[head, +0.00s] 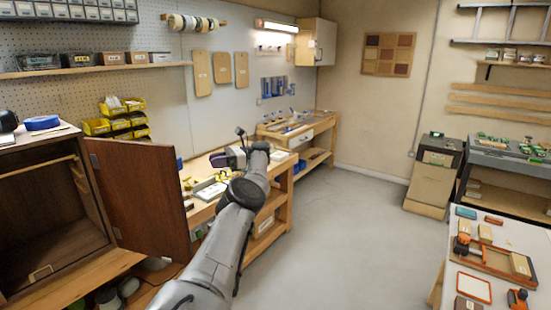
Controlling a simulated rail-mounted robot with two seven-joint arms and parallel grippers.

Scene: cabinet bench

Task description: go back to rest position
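My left arm reaches up from the bottom middle of the head view. My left gripper (219,160) is at its far end, turned to the left, in front of the workbench along the wall. It is small and seen from behind, against clutter, so I cannot tell whether its fingers are open or shut or whether they hold anything. My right gripper is not in view.
A brown cabinet (45,215) stands at the left, its door (138,195) swung open toward my arm. A wooden workbench (262,228) lies behind the arm. A white table (520,238) with tools is at the right. The grey floor (345,245) between is clear.

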